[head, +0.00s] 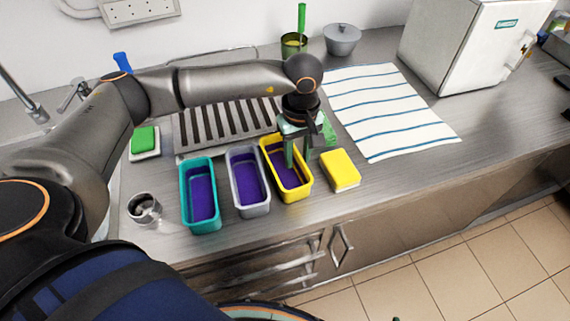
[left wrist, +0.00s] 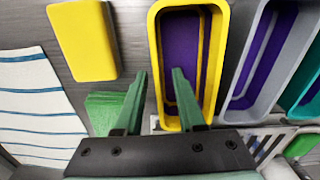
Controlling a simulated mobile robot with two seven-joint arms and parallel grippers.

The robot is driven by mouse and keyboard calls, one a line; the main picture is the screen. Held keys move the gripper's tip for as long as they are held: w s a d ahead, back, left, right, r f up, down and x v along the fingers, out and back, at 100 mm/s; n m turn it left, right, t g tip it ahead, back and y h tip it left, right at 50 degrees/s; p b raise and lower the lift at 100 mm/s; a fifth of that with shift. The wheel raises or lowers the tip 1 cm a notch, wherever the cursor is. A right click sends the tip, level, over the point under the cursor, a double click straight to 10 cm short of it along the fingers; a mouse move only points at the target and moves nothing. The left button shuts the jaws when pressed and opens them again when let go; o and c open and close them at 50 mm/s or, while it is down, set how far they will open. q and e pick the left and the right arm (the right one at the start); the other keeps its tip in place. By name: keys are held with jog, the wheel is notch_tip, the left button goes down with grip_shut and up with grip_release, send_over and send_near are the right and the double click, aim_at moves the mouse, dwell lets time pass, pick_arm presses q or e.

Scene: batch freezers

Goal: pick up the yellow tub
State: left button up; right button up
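The yellow tub (head: 306,190) is the rightmost of three upright tubs with purple insides on the steel counter. It also shows in the left wrist view (left wrist: 154,45), where its purple inside is seen from above. My left gripper (head: 298,163) points down over the tub's right side in the head view. In the left wrist view the gripper (left wrist: 159,73) is open, with one green finger outside the tub's long wall and the other over its inside. The wall lies between the fingers, with gaps visible. Whether the fingertips reach below the rim is hard to tell. My right gripper is out of view.
A grey tub (head: 235,168) and a teal tub (head: 185,195) stand left of it. A yellow block (head: 341,170) lies close on the right. A green piece (left wrist: 108,110) lies beside the gripper. A striped towel (head: 390,110) and a slatted rack (head: 220,125) lie behind.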

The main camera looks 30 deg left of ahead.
pick_arm(q)
jog(key=shift+f, duration=0.4)
jog(key=shift+c, duration=0.3)
grip_shut()
